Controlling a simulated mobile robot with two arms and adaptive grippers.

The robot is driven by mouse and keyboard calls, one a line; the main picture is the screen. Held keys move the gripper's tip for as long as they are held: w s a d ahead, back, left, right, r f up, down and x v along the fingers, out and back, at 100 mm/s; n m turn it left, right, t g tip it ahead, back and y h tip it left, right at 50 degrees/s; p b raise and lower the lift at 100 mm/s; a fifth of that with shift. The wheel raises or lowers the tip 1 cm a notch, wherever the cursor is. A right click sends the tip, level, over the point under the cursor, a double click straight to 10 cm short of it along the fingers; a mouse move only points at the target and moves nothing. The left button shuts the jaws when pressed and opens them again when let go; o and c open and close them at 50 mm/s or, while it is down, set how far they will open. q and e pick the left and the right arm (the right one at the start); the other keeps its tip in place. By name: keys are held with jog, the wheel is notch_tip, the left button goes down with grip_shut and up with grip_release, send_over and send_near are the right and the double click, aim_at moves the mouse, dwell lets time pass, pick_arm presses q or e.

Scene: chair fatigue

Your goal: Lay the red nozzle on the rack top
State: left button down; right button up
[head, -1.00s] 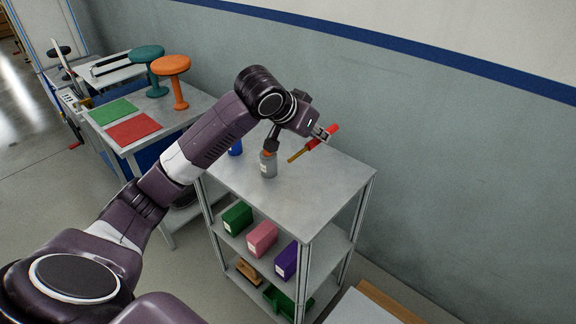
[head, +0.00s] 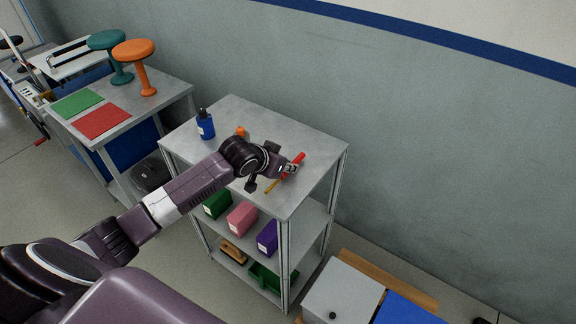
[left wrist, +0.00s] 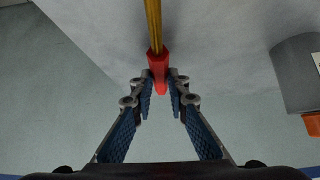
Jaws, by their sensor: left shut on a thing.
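The red nozzle (head: 298,158) has a red body and a long brass-yellow tip. My left gripper (head: 289,168) is shut on its red body. In the left wrist view, the nozzle (left wrist: 158,66) sits between the fingertips (left wrist: 160,86), its brass tip pointing up the picture. The grey rack top (head: 310,132) lies under the gripper and nozzle. The nozzle is low over its right part; I cannot tell whether it touches. My right gripper is not in view.
A blue bottle (head: 205,128) stands at the rack top's left. Behind my arm an orange cap (head: 240,131) shows; in the left wrist view a grey bottle (left wrist: 300,76) is at right. The rack top's back is clear.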

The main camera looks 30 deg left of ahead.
pick_arm(q)
jog(key=shift+f, duration=0.4)
jog(key=c, duration=1.9)
grip_release()
jog(key=shift+f, duration=0.15)
jog(key=shift+r, duration=0.25)
jog(key=b+v, duration=0.1)
jog(key=v, duration=1.1)
jog(key=shift+w+f, duration=0.1)
